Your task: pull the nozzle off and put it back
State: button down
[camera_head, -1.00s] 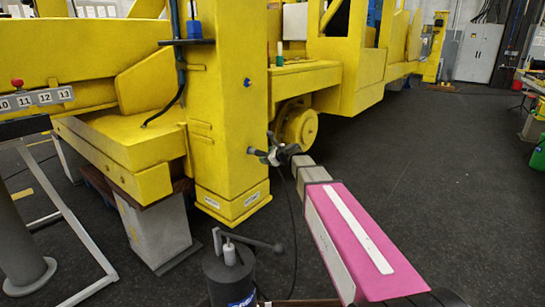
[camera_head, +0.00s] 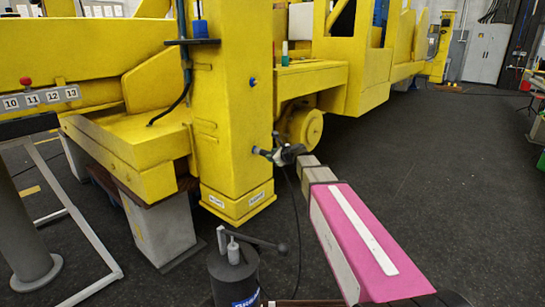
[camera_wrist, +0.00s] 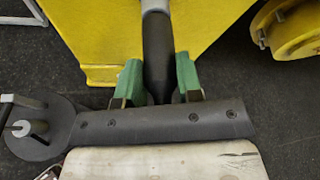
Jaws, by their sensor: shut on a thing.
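The nozzle (camera_wrist: 158,55) is a black tapered piece in the wrist view. It runs up to a light grey collar (camera_wrist: 155,5) at the top edge, in front of the yellow post. My gripper (camera_wrist: 158,80) has its green fingers on both sides of the nozzle and is shut on it. In the head view my gripper (camera_head: 283,155) is small, at the side of the yellow post (camera_head: 232,100). A small fitting (camera_head: 257,151) shows there between post and gripper. I cannot tell whether the nozzle is still seated.
A dark cylinder with a lever handle (camera_head: 232,270) stands on the floor in front of the post. A thin black cable (camera_head: 297,215) hangs near the gripper. A yellow round hub (camera_head: 305,127) is behind it. The floor to the right is open.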

jog(key=shift+s+d, duration=0.15)
jog(key=shift+s+d, duration=0.65)
jog(key=shift+d, duration=0.2)
jog(key=shift+s+d, duration=0.65)
jog(key=shift+d, duration=0.2)
jog(key=shift+a, duration=0.1)
